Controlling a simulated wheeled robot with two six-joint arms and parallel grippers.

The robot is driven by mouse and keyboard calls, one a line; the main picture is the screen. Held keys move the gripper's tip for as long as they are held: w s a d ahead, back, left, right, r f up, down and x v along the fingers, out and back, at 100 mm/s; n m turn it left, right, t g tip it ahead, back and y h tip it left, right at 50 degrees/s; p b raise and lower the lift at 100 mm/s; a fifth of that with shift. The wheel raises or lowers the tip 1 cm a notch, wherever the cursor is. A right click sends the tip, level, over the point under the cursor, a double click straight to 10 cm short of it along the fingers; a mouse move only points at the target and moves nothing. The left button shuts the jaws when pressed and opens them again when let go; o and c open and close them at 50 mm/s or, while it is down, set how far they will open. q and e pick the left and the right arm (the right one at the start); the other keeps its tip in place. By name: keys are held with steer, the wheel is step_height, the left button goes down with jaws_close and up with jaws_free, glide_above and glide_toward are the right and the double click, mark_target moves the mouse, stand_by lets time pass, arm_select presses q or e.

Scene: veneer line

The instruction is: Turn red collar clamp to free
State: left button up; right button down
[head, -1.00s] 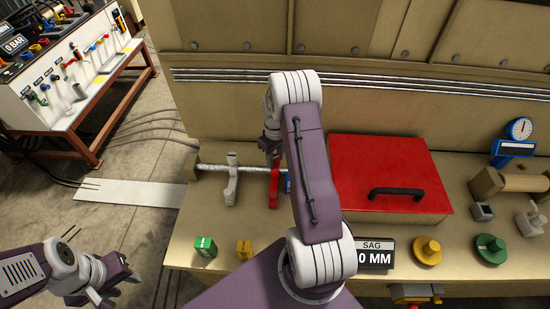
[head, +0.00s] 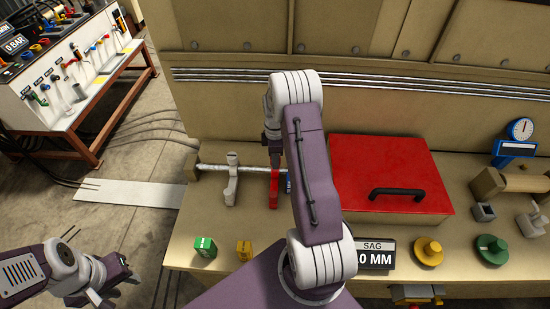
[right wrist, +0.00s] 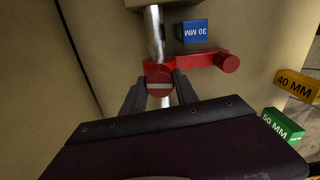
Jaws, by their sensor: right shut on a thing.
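The red collar clamp (head: 274,191) sits on the horizontal metal bar over the bench, partly hidden by my right arm in the head view. In the right wrist view its round slotted knob (right wrist: 158,78) is between the fingers, and its red arm (right wrist: 205,60) reaches to the right. My right gripper (right wrist: 160,92) is shut on the clamp's knob. In the head view the right gripper (head: 272,157) is just above and behind the clamp. My left gripper (head: 108,291) is empty at lower left, away from the bench, with its fingers apart.
A pale clamp (head: 231,180) stands left of the red one on the bar. A blue 30 MM block (right wrist: 193,31) is close beside the red arm. Green (head: 205,247) and yellow (head: 244,250) blocks are near the front edge. A red lid (head: 390,170) lies to the right.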

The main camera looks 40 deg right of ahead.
steer(key=shift+n, duration=0.6)
steer(key=c, duration=0.9)
jaws_free()
steer(key=shift+c, duration=0.2)
steer(key=shift+r, duration=0.1)
step_height(320, 180, up, 9)
steer(key=shift+b, duration=1)
steer(key=shift+a, duration=0.1)
